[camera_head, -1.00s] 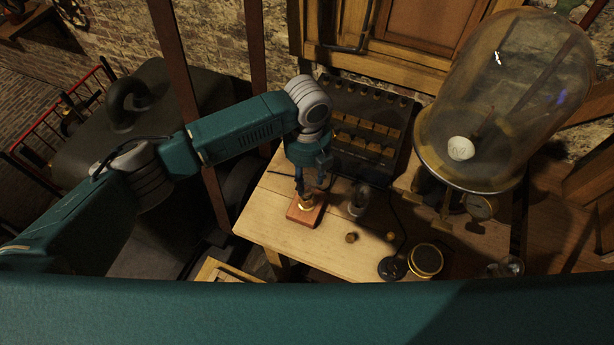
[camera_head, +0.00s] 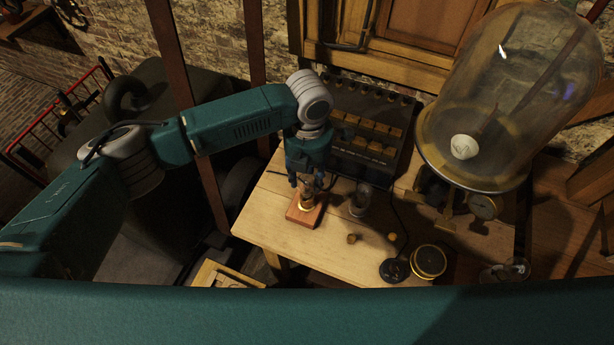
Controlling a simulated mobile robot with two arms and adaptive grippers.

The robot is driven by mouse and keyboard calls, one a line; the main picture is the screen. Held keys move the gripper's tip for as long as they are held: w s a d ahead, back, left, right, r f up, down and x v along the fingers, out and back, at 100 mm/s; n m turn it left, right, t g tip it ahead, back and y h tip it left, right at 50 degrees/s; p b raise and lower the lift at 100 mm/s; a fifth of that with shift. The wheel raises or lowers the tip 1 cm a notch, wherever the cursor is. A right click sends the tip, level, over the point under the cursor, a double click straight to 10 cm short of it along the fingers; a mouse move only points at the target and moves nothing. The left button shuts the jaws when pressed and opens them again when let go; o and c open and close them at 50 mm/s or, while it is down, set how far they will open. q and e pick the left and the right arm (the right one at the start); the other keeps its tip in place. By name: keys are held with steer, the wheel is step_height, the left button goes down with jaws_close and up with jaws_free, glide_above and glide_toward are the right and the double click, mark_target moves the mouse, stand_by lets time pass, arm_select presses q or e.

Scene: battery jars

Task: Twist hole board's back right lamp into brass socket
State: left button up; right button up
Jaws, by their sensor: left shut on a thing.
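My left gripper (camera_head: 308,184) points down over a reddish wooden block (camera_head: 293,213) near the left edge of the wooden table (camera_head: 325,252). The brass socket (camera_head: 306,205) sits on top of this block. The left gripper is shut on the lamp, which is mostly hidden between the fingers right above the socket. I cannot tell how deep the lamp sits in it. The hole board cannot be made out for sure. My right gripper is not in view.
A clear glass piece (camera_head: 360,199) stands close right of the block. Two small brass pieces (camera_head: 353,239) lie in front of it. A round black-and-brass item (camera_head: 428,261) lies at the right. A dark case (camera_head: 372,125) stands behind. A large glass dome (camera_head: 510,85) rises at right.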

arm_select(q)
steer(key=o, duration=1)
steer(key=shift+o, duration=0.2)
step_height(320, 180, up, 12)
steer(key=shift+s+f, duration=0.1)
